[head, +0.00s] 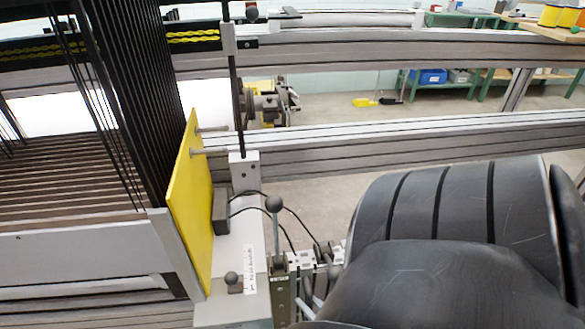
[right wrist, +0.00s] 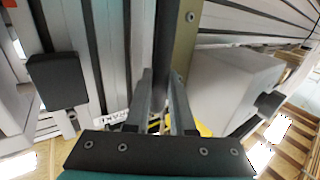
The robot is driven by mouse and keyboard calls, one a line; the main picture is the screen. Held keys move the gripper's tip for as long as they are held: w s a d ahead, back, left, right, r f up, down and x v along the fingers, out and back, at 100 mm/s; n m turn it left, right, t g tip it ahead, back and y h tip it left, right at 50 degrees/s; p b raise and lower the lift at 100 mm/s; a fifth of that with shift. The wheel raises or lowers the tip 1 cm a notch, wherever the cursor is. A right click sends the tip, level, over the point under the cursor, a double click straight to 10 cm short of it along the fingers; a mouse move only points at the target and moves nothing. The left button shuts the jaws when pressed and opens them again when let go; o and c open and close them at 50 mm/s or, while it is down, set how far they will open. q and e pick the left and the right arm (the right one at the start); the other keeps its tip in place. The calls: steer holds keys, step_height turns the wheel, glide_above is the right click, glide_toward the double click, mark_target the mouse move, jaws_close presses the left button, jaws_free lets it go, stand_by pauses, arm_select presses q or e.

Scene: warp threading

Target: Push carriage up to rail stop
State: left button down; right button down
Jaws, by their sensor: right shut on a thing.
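My right gripper (head: 312,268) is low in the middle of the head view, partly hidden by my dark arm. In the right wrist view its two fingers (right wrist: 162,85) are closed around a dark upright bar (right wrist: 165,40) beside an olive plate (right wrist: 185,38). The matching olive bracket (head: 280,301) in the head view stands below a lever with a black ball knob (head: 274,203). A grey housing (head: 235,252), which looks like the carriage, stands left of the gripper, beside an upright yellow plate (head: 188,205). I cannot tell which part is the rail stop. The left gripper is out of view.
A long grey rail (head: 400,140) runs right from the housing, with another rail (head: 400,48) behind it. Many dark warp threads (head: 130,90) hang at left. Two black cables (head: 290,215) loop near the lever. A green bench (head: 445,88) stands far back.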

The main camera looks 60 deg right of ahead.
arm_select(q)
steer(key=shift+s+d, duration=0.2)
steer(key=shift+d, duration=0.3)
arm_select(e)
steer(key=shift+s+d+r, duration=0.1)
steer(key=shift+d+r, duration=0.05)
steer(key=shift+d, duration=0.15)
steer(key=c, duration=1.1)
jaws_free()
steer(key=shift+s+d, duration=0.1)
steer(key=shift+c, duration=0.2)
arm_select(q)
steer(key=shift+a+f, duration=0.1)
arm_select(e)
steer(key=shift+o, duration=0.4)
steer(key=shift+s, duration=0.1)
steer(key=shift+s, duration=0.1)
